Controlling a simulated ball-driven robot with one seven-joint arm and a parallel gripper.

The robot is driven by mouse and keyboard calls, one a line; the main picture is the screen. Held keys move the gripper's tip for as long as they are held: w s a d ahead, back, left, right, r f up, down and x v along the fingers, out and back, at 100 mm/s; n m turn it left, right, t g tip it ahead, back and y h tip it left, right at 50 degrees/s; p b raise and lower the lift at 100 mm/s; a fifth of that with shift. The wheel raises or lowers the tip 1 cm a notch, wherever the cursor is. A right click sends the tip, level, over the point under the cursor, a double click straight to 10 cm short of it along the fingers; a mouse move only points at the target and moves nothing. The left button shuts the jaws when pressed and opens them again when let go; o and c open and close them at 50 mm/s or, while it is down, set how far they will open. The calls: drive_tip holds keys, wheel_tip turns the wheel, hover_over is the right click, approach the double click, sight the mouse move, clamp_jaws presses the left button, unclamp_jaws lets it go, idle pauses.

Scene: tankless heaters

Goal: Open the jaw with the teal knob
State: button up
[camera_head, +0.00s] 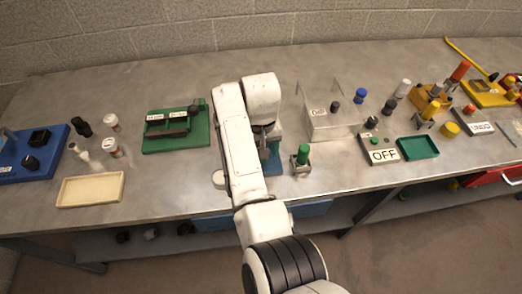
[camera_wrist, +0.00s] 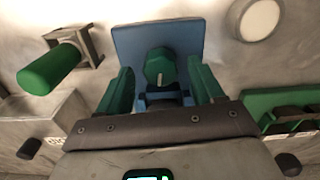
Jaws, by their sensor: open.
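In the wrist view, the teal knob (camera_wrist: 160,67) is faceted, with a pale line on its face. It sits at the middle of a blue fixture (camera_wrist: 126,40), the jaw device. My gripper (camera_wrist: 162,84) is open, with one green finger on each side of the knob. Gaps show between the fingers and the knob, and I cannot tell how far the fingertips reach along it. In the head view, my arm hides the knob and most of the fixture; part of its blue base (camera_head: 273,162) shows at the arm's right.
A green-capped cylinder on a small metal stand (camera_head: 302,155) is close on the right; it also shows in the wrist view (camera_wrist: 48,68). A green board (camera_head: 160,142) lies left. Bare bench lies in front of the green board.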

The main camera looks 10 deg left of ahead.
wheel_tip(320, 180, up, 10)
drive_tip(key=b, duration=0.1)
drive_tip(key=shift+b, duration=0.3)
drive_tip(key=shift+f, duration=0.2)
